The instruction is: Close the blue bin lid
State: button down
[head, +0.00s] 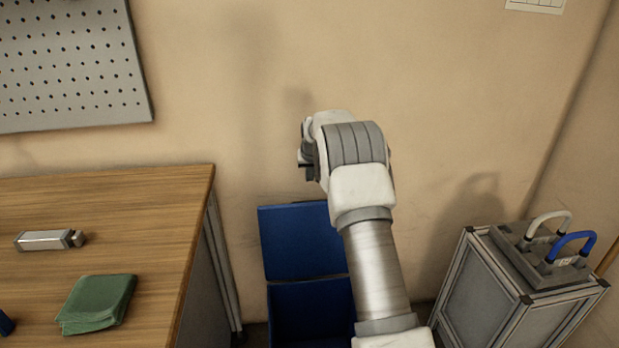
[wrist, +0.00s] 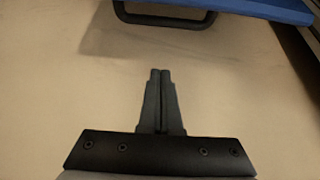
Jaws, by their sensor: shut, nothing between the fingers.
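The blue bin (head: 290,318) stands on the floor right of the workbench, partly hidden behind my arm in the head view. Its blue lid (head: 285,240) is raised, standing up at the back of the bin near the wall. In the wrist view a blue panel, seemingly the lid (wrist: 270,9), shows at the top edge with a dark bar handle (wrist: 165,18) along it. My gripper (wrist: 160,72) is shut and empty, with its fingertips apart from the bar. In the head view my wrist is above the lid and the fingers are mostly hidden.
The wooden workbench (head: 160,210) at left holds a green cloth (head: 97,303) and a small metal device (head: 48,240). A grey framed cabinet (head: 500,295) with a white and a blue handle on top stands at right. The wall (head: 430,90) is close behind the bin.

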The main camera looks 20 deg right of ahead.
jog(key=b+x, duration=0.1)
jog(key=x, duration=0.6)
jog(key=shift+f, duration=0.1)
jog(key=shift+s+a+b, duration=0.1)
jog(key=shift+s+b, duration=0.25)
jog(key=shift+s, duration=0.15)
jog(key=s, duration=0.1)
jog(key=s+b, duration=0.1)
jog(key=shift+s+a+f, duration=0.2)
jog(key=shift+s+a, duration=0.1)
jog(key=shift+s, duration=0.1)
jog(key=shift+s, duration=0.15)
